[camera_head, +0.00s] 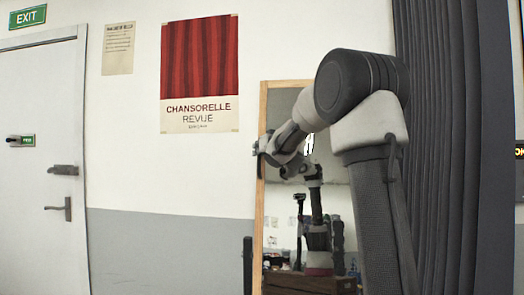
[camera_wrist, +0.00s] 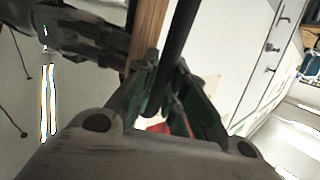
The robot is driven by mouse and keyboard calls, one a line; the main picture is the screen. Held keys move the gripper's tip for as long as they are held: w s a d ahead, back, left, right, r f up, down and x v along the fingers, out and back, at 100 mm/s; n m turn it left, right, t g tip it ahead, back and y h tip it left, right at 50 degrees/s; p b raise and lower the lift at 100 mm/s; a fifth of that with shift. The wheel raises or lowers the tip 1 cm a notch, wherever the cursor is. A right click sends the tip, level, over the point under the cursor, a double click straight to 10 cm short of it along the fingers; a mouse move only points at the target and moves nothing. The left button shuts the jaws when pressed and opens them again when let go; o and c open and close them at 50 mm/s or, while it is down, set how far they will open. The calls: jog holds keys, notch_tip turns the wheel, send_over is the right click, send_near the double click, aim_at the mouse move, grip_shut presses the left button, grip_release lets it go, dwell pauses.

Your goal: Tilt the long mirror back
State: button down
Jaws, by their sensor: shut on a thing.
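The long mirror stands upright near the wall in the head view, with a pale wooden frame (camera_head: 259,215) around its glass (camera_head: 283,225). My arm hides much of its right side. My gripper (camera_head: 263,147) is at the mirror's left frame edge, above mid-height. In the wrist view my gripper (camera_wrist: 166,92) is shut with its fingers around a dark bar (camera_wrist: 180,40). This bar runs alongside the wooden frame (camera_wrist: 149,28); how they join is hidden. The glass, left of the frame in the wrist view, reflects my gripper and arm.
A dark post (camera_head: 247,268) stands low beside the mirror's left edge. A dark pleated curtain (camera_head: 450,120) hangs at right, close to my arm. A white door (camera_head: 38,170) is at far left. A red poster (camera_head: 199,75) hangs on the wall.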

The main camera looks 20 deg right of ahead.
jog(key=c, duration=1.5)
grip_release()
jog(key=shift+w+d, duration=0.2)
jog(key=shift+d, duration=0.05)
jog(key=shift+o, duration=0.2)
jog(key=s+r, duration=0.2)
jog(key=s, duration=1)
jog(key=shift+w, duration=0.1)
